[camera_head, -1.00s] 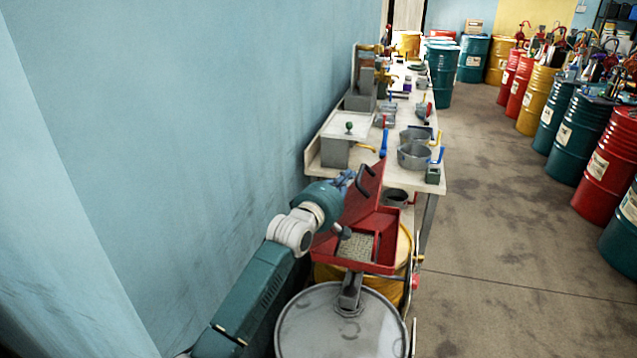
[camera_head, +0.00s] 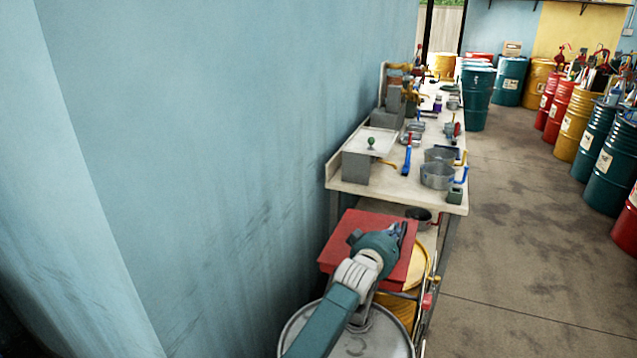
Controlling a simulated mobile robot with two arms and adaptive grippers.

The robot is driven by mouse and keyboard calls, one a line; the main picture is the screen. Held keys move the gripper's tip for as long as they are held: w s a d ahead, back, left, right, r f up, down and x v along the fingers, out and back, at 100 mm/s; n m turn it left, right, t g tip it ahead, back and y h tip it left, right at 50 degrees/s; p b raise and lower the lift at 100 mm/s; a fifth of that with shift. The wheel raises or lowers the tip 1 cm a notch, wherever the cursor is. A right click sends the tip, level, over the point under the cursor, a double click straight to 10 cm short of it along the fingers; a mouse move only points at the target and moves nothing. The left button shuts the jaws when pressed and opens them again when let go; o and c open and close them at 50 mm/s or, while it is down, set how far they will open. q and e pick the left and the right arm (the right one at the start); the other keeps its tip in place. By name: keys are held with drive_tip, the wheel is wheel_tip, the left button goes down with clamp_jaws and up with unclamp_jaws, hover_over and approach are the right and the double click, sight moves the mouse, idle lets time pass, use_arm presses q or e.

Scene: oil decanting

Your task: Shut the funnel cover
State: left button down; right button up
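The red funnel cover (camera_head: 345,232) lies about flat over the square funnel in the camera_head view. The funnel's inside is hidden beneath it. My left gripper (camera_head: 402,232) is above the right part of the cover, and my arm and wrist hide the middle of the lid. I cannot tell if its fingers are open or shut, or if they touch the cover. The cover's handle is not visible. My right gripper is not in view.
The grey-lidded drum (camera_head: 296,325) stands in front, below my arm. A yellow drum (camera_head: 397,312) is under the funnel. A workbench (camera_head: 350,190) with metal pots (camera_head: 437,176) stands behind. The blue wall is close on the left; open floor lies right.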

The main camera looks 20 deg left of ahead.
use_arm(q)
drive_tip(key=shift+d+f+m, duration=0.2)
drive_tip(key=shift+f+m, duration=0.1)
drive_tip(key=shift+f, duration=0.15)
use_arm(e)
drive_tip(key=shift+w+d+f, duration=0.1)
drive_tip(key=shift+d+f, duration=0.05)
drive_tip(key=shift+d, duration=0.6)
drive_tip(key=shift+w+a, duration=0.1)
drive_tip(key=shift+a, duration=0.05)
